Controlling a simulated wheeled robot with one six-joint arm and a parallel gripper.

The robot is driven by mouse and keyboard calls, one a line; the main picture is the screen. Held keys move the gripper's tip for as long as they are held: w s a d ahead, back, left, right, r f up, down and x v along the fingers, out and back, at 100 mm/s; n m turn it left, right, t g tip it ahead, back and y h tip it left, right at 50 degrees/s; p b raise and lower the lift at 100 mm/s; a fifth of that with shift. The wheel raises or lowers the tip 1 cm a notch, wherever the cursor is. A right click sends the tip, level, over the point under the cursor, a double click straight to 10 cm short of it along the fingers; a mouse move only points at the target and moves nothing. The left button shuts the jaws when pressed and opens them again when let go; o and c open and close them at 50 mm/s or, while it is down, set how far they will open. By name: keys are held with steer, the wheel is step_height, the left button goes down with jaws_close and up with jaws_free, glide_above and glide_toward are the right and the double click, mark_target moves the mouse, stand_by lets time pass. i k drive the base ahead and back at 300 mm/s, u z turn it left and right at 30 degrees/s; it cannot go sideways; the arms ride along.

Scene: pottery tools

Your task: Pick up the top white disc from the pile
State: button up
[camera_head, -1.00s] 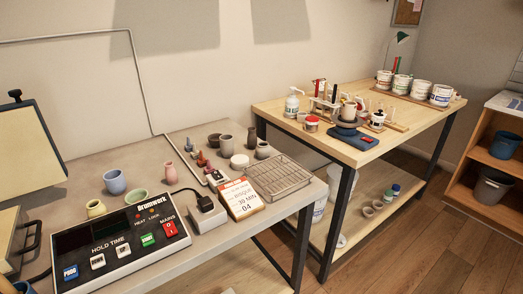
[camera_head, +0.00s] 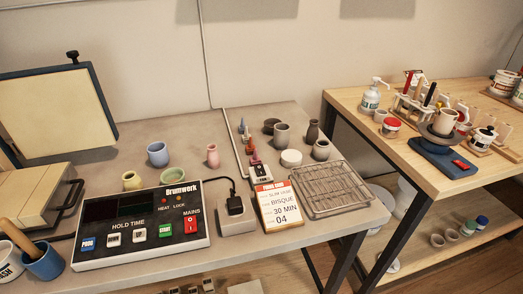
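A small pile of white discs (camera_head: 291,158) sits on the grey table, left of the wire rack and in front of the grey cups. It looks like a short white cylinder; single discs cannot be told apart at this size. Nothing covers it from above. My gripper is not in view.
Grey cups (camera_head: 282,135) and a dark vase (camera_head: 312,132) stand behind. A control box (camera_head: 139,228) fills the front left. A wooden table (camera_head: 400,150) stands at right.

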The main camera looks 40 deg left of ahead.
mark_target(289, 157)
steer(key=u, duration=1)
steer(key=i, duration=0.85)
steer(key=u, duration=0.95)
